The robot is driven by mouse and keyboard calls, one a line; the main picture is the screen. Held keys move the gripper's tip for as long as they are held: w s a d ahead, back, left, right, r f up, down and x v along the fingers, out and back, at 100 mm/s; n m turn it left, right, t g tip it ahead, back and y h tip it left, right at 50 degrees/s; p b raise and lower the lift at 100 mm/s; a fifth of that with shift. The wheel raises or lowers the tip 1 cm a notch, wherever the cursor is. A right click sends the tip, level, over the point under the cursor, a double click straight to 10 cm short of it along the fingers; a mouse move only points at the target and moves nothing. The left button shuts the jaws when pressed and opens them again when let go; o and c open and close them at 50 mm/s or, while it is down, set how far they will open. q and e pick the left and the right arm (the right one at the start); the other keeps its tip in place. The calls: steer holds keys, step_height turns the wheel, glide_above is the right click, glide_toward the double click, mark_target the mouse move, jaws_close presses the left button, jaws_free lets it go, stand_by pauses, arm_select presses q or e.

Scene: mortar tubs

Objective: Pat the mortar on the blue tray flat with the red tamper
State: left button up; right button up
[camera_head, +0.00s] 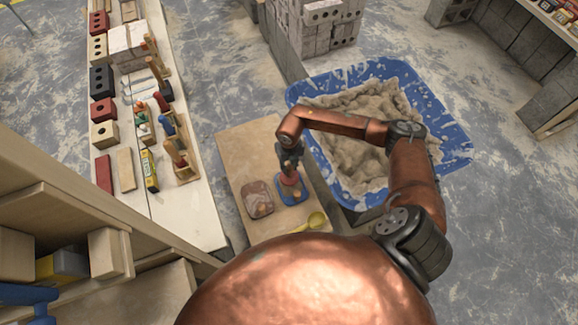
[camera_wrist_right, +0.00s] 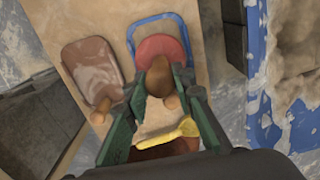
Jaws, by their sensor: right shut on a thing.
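The red tamper (camera_head: 289,181) is in my right gripper (camera_head: 290,160), upright over the blue tray (camera_head: 293,198) on the wooden board. In the right wrist view, the gripper's dark green fingers (camera_wrist_right: 161,84) are shut around the tamper's wooden handle (camera_wrist_right: 159,73). Its round red plate (camera_wrist_right: 163,46) lies within the outline of the blue-rimmed tray (camera_wrist_right: 141,25). The plate covers much of the tray, so I cannot tell how the mortar there lies or whether the plate touches it. My left gripper is not in view.
A brown tray (camera_head: 257,199) lies left of the blue tray, and a yellow scoop (camera_head: 316,220) lies nearer. A big blue tub (camera_head: 456,138) of mortar stands to the right. A bench (camera_head: 190,212) with bricks and tools stands left. The board's far end (camera_head: 245,145) is clear.

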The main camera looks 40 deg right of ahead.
steer(key=shift+f+b, duration=1.05)
steer(key=shift+f, duration=1.3)
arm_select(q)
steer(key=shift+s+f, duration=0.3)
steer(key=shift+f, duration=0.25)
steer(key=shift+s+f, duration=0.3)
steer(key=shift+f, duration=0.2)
arm_select(e)
steer(key=shift+r, duration=0.1)
steer(key=shift+r+p, duration=0.75)
steer(key=shift+r, duration=0.1)
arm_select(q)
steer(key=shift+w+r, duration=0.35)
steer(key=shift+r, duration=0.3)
arm_select(e)
steer(key=shift+f, duration=0.1)
